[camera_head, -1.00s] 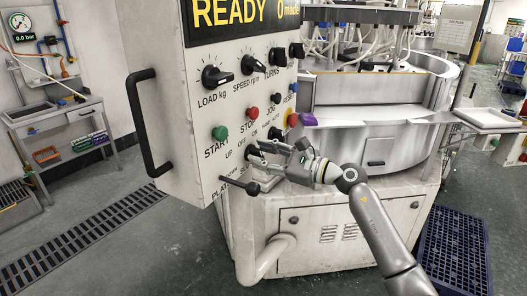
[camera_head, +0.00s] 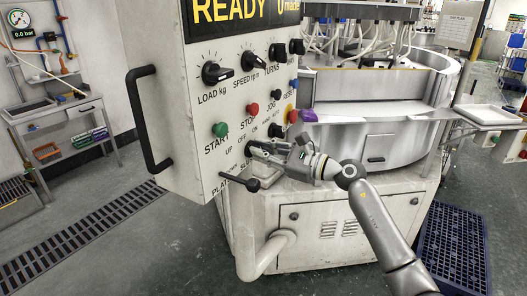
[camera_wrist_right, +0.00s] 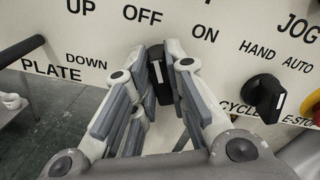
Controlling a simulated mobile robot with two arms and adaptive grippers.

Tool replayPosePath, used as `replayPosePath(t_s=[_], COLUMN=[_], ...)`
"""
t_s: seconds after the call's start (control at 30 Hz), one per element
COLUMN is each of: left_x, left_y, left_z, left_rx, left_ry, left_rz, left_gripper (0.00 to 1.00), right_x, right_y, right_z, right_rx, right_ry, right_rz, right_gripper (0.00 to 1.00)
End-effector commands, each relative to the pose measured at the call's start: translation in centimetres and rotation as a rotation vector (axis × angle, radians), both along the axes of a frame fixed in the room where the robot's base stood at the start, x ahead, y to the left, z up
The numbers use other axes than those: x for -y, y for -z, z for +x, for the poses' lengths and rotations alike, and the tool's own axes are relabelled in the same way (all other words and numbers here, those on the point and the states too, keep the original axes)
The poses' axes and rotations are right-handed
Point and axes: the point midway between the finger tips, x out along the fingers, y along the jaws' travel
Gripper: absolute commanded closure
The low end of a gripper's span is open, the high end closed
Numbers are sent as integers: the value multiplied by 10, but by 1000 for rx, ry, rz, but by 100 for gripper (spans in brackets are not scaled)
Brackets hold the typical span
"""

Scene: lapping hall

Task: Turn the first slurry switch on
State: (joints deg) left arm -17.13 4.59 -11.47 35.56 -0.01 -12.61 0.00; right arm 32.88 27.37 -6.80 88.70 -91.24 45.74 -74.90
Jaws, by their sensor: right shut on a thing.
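The slurry switch, a black rotary knob (camera_wrist_right: 158,72) with a white mark, is below the OFF and ON labels in the right wrist view. Its mark points up, roughly toward OFF. Its name label is hidden behind my gripper. My right gripper (camera_wrist_right: 159,80) is shut on this knob, one finger on each side. In the head view my right gripper (camera_head: 254,150) reaches the panel's lower right part from the right and covers most of the knob. My left gripper is not in view.
A black lever (camera_head: 240,182) sticks out below left of the gripper. The lapping machine (camera_head: 390,145) stands behind.

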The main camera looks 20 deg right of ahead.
Motion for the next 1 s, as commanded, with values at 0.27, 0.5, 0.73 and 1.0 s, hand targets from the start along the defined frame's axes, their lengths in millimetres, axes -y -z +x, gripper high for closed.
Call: replayPosePath(t_s=[0.27,0.5,0.73,1.0], left_x=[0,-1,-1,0], left_y=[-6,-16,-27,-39], left_z=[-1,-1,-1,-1], left_rx=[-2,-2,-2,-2], left_ry=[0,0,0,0], left_rz=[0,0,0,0], left_gripper=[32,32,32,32], right_x=[2,3,4,6], right_y=[-1,-2,-2,-2], right_z=[1,2,4,5], right_rx=[-135,-293,-440,-580], right_ry=[0,1,1,2], right_rz=[137,301,457,606], right_gripper=[100,100,100,100])
